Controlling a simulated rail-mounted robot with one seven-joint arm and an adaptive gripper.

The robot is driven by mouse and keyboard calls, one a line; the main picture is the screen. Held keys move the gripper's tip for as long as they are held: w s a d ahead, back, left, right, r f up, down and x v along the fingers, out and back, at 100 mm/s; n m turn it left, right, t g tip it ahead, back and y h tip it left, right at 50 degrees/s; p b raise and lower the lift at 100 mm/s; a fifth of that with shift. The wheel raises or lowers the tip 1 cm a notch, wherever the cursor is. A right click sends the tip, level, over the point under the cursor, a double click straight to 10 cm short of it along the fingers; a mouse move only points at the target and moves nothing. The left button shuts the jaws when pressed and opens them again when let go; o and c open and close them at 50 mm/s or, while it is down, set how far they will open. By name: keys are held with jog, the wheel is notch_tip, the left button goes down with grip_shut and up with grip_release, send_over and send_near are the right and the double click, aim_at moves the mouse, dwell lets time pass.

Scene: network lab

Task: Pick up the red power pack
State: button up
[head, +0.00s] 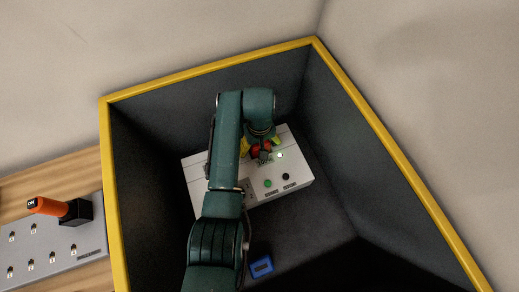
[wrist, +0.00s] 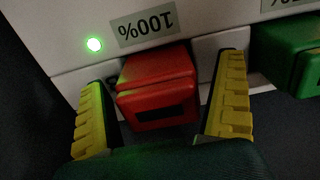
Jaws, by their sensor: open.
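The red power pack (wrist: 157,84) sits against the front of a white unit (wrist: 205,48), beside an upside-down "100%" label and a lit green light. My gripper (wrist: 166,74) is open, its two yellow fingers on either side of the pack. The left finger is close to the pack's side; a wider gap shows on the right. I cannot tell whether either finger touches it. In the head view, my gripper (head: 261,145) is over the white unit (head: 300,178), with red parts of the pack showing between the fingers; my arm hides some of the unit.
A green pack (wrist: 300,60) stands right of the right finger. The unit lies in a deep dark bin with a yellow rim (head: 210,70). A blue object (head: 261,267) lies on the bin floor. Outside, a grey panel (head: 45,245) carries an orange-handled switch (head: 50,207).

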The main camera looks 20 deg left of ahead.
jog(key=shift+w+r, duration=0.1)
jog(key=shift+r, duration=0.05)
jog(key=shift+c, duration=0.7)
jog(key=c, duration=1.2)
notch_tip(320, 180, up, 10)
jog(key=p, duration=0.5)
jog(key=shift+r, duration=0.1)
